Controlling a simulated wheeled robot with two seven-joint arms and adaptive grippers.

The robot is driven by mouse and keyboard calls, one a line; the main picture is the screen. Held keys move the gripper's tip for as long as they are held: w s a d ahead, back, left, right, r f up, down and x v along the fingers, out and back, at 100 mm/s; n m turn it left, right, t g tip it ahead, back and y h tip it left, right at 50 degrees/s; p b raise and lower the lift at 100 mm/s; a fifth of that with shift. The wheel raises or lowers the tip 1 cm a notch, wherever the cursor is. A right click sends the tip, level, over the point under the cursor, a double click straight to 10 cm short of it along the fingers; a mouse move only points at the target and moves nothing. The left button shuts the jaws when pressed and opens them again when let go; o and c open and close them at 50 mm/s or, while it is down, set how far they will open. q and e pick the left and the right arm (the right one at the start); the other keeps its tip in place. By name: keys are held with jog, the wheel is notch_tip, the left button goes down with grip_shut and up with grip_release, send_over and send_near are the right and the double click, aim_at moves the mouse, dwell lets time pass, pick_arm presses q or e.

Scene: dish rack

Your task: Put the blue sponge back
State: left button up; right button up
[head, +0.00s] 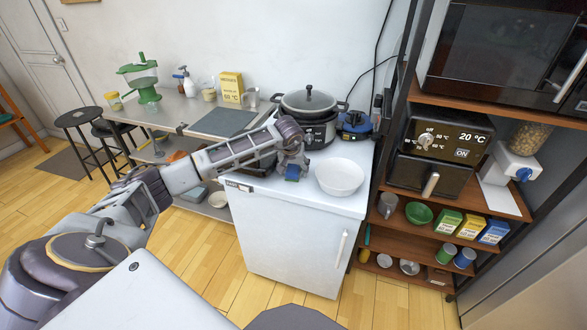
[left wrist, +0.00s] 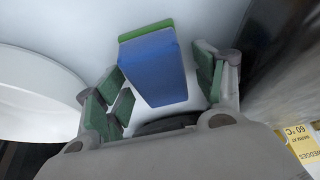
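The blue sponge (head: 292,173), with a green layer along one edge, is at the white top of the small fridge. It also shows in the left wrist view (left wrist: 155,72), in front of the palm and between the finger pads. My left gripper (head: 293,163) is over it, with its green-padded fingers (left wrist: 162,88) spread to either side. A narrow gap shows between the sponge and the right-hand finger in the wrist view; contact on the other side is hard to tell. My right gripper is not in view.
A white bowl (head: 340,176) stands just right of the sponge. A pot on a cooker (head: 310,104) and a blue device (head: 354,125) stand behind. A grey board (head: 223,122) lies on the left counter. A shelf (head: 467,198) stands at the right.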

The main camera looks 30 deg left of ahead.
pick_arm(q)
jog(key=v, duration=1.2)
dwell(0.4)
dwell(0.3)
grip_shut()
dwell(0.4)
dwell(1.1)
